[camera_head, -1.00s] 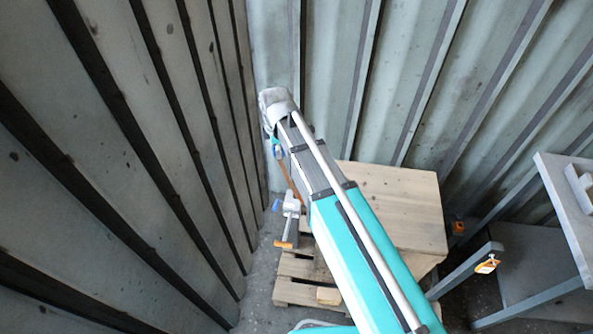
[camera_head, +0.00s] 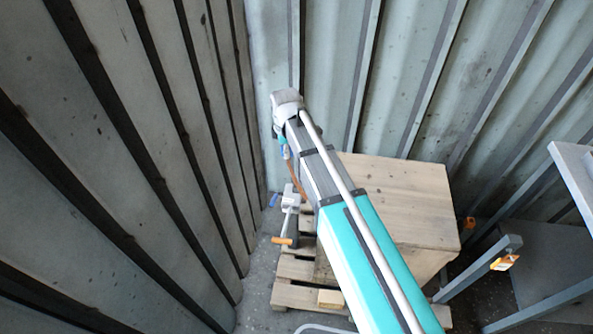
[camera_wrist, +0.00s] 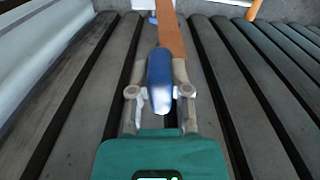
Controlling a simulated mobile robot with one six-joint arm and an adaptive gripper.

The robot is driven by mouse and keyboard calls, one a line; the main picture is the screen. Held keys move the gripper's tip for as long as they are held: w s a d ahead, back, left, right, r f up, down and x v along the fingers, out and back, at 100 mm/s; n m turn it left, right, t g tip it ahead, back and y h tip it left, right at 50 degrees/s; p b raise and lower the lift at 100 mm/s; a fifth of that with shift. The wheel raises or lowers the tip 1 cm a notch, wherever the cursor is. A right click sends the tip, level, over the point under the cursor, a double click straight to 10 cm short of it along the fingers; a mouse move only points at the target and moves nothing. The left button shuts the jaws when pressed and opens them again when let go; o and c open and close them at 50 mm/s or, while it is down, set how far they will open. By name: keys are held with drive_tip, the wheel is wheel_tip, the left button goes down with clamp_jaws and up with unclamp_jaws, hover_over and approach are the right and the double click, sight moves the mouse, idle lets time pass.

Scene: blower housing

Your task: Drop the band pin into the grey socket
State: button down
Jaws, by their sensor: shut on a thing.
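My gripper (camera_wrist: 160,88) is shut on the band pin, which has a blue grip (camera_wrist: 160,70) between the two fingers. A long brown band (camera_wrist: 171,36) runs from it away from the fingers. In the head view the blue part (camera_head: 285,152) and the brown band (camera_head: 298,178) show beside my arm, above the floor; the fingers are hard to make out there. A pale grey fitting (camera_head: 290,201) with a blue end and an orange end stands below, near the pallet. I cannot tell whether it holds the grey socket. The band's far end reaches near it in the picture.
A wooden box (camera_head: 405,200) stands on a wooden pallet (camera_head: 300,296), partly hidden by my arm. Corrugated metal walls (camera_head: 120,150) close in left and behind. A grey table (camera_head: 575,170) and a bar with an orange tag (camera_head: 505,262) stand at right.

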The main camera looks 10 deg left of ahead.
drive_tip(key=w+d+f+m+b, duration=0.1)
drive_tip(key=w+d+f+b, duration=0.1)
drive_tip(key=f+b, duration=0.5)
drive_tip(key=shift+w+f, duration=0.9)
drive_tip(key=shift+f+b, duration=0.25)
drive_tip(key=shift+b, duration=0.2)
drive_tip(key=shift+f+b, duration=4.45)
drive_tip(key=shift+b, duration=0.05)
drive_tip(key=shift+f, duration=0.25)
drive_tip(key=shift+c, duration=2.4)
unclamp_jaws()
drive_tip(key=shift+r, duration=0.15)
